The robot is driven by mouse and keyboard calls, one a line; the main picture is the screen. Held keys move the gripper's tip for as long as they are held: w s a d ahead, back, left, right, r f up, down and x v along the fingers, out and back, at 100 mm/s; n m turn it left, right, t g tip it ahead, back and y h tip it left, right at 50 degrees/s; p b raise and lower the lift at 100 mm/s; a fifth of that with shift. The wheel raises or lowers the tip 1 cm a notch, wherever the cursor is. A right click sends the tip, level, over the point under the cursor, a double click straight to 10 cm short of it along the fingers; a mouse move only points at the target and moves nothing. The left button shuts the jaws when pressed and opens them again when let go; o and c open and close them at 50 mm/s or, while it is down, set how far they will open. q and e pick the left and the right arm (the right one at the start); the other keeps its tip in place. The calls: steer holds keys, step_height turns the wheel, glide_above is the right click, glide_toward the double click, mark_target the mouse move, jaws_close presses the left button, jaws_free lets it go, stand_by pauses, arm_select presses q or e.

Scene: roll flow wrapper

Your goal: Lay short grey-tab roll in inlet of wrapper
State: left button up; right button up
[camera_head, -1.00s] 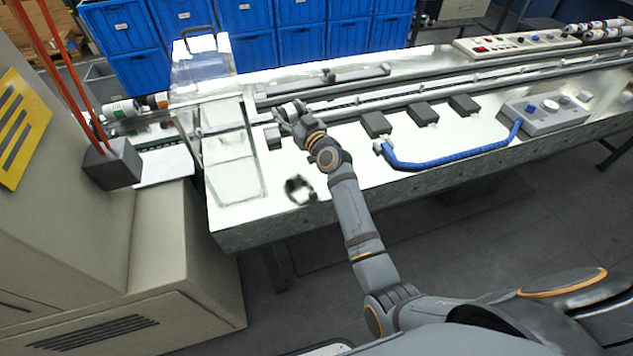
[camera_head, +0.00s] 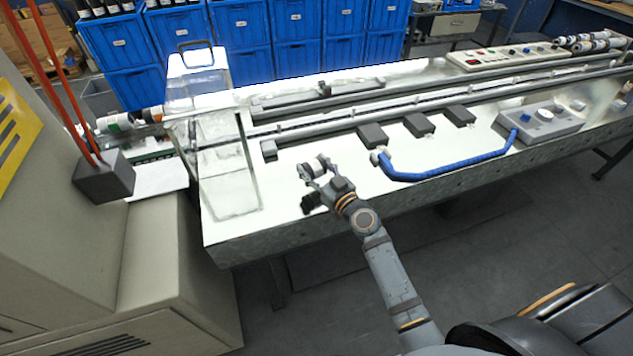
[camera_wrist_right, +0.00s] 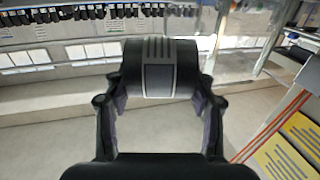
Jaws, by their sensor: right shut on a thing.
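My right gripper (camera_head: 312,170) is above the white worktop, right of the clear-covered frame. It is shut on a short dark roll with a grey tab (camera_wrist_right: 158,68), which lies crosswise between the two fingers in the right wrist view. In the head view the held roll is small and its tab cannot be made out. The wrapper's line has long grey rails (camera_head: 330,122) along the table and a clear-walled frame (camera_head: 222,160) at its left end. I cannot tell which part is the inlet. My left gripper is not in view.
Several black blocks (camera_head: 419,125) and a blue hose (camera_head: 450,170) lie right of the gripper. A control box (camera_head: 541,119) stands farther right. A large beige cabinet (camera_head: 165,270) and a hanging dark box (camera_head: 104,176) are at left. Two rolls (camera_head: 114,123) lie beyond the frame.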

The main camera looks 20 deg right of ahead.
steer(key=shift+s+f, duration=0.1)
steer(key=shift+s, duration=0.1)
steer(key=f, duration=0.1)
steer(key=f+b, duration=0.2)
steer(key=shift+s+d+f, duration=0.2)
steer(key=shift+s+f, duration=0.1)
steer(key=shift+f, duration=0.1)
steer(key=shift+f, duration=0.1)
steer(key=shift+f, duration=0.1)
steer(key=o, duration=1.3)
steer(key=shift+c, duration=0.2)
